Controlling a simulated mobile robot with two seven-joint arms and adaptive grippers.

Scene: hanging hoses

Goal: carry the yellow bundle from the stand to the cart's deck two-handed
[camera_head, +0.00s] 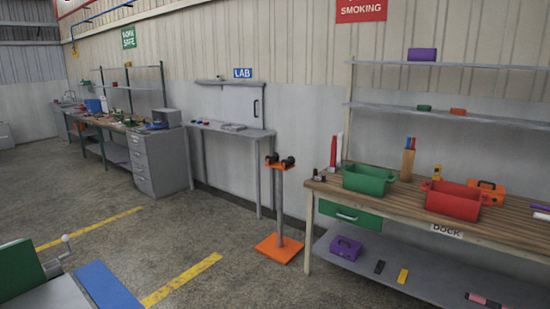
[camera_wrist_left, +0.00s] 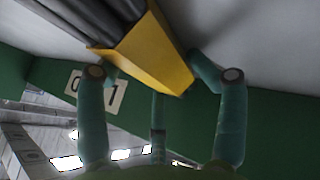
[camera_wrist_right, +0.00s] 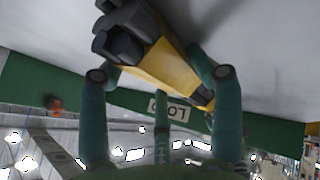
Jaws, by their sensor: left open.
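The yellow bundle shows as dark hoses in a yellow wrap in the left wrist view (camera_wrist_left: 155,55) and the right wrist view (camera_wrist_right: 165,60). It lies against or close above a grey surface (camera_wrist_left: 250,30) with a green edge (camera_wrist_left: 270,125). My left gripper (camera_wrist_left: 162,75) is open, its fingers around the yellow end without a clear grip. My right gripper (camera_wrist_right: 160,75) looks open too, its fingers either side of the bundle. I cannot tell whether they touch it. A stand (camera_head: 279,205) with an orange base and dark rollers on top carries no bundle. Neither gripper shows in the head view.
A green panel (camera_head: 18,268) and grey surface (camera_head: 48,295), possibly the cart, show at lower left. A blue strip (camera_head: 106,286) is beside it. A wooden workbench (camera_head: 400,215) with green and red bins stands right. The floor between is clear.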

